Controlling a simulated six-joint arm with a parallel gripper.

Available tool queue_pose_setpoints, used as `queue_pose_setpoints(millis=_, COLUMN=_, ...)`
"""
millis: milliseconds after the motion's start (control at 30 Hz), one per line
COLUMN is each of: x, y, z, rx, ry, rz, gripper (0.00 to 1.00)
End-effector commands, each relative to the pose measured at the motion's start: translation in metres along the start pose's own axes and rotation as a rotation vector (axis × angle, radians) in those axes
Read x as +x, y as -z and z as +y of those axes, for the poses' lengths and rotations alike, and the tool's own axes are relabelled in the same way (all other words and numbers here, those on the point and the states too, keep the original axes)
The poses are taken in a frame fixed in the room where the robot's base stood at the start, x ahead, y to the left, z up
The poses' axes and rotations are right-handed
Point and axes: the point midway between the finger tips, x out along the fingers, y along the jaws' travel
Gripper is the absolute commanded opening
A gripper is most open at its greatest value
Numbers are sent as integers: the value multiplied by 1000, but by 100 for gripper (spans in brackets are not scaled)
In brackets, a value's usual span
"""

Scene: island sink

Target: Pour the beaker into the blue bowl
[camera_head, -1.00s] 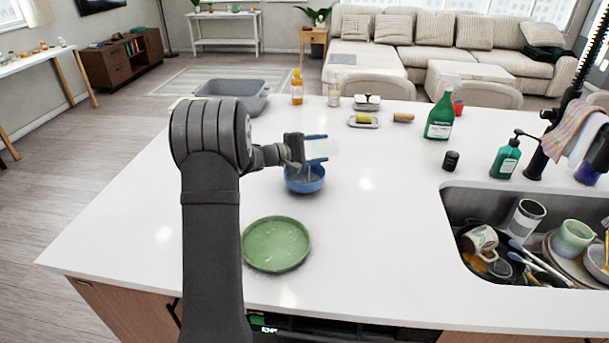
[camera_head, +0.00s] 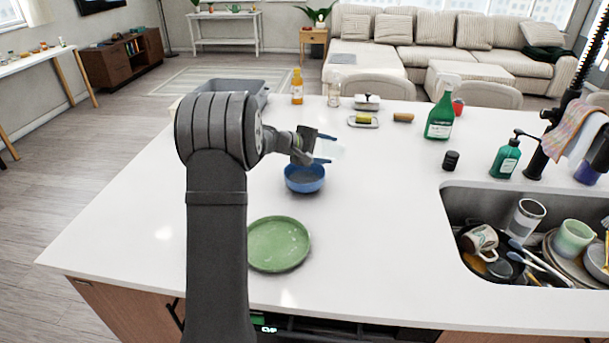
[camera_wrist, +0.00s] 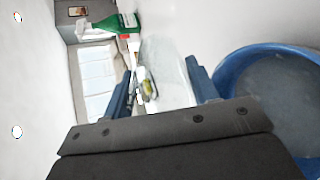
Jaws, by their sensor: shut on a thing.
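The blue bowl (camera_head: 305,183) stands on the white counter, with greyish contents inside. It also shows at the right edge of the wrist view (camera_wrist: 232,80). My gripper (camera_head: 325,149) is above the bowl and shut on the clear beaker (camera_head: 333,151). The beaker is see-through and faint, so its exact tilt and any contents are hard to tell. In the wrist view the beaker (camera_wrist: 167,65) lies between my two blue fingers, with the bowl to its right. No stream is visible between the beaker and the bowl.
A green plate (camera_head: 278,244) lies nearer on the counter. A grey bin (camera_head: 250,88) stands behind my arm. A sponge (camera_head: 363,119), green spray bottle (camera_head: 440,118) and black jar (camera_head: 450,160) stand beyond and right. The sink (camera_head: 460,205) with dishes is at right.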

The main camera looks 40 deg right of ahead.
Motion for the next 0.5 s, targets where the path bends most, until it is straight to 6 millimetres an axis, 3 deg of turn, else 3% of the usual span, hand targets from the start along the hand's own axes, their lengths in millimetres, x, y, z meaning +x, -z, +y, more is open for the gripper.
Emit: queue_pose_setpoints(millis=500, x=1, y=-3, z=7, rx=35, ry=241, rz=91, gripper=30)
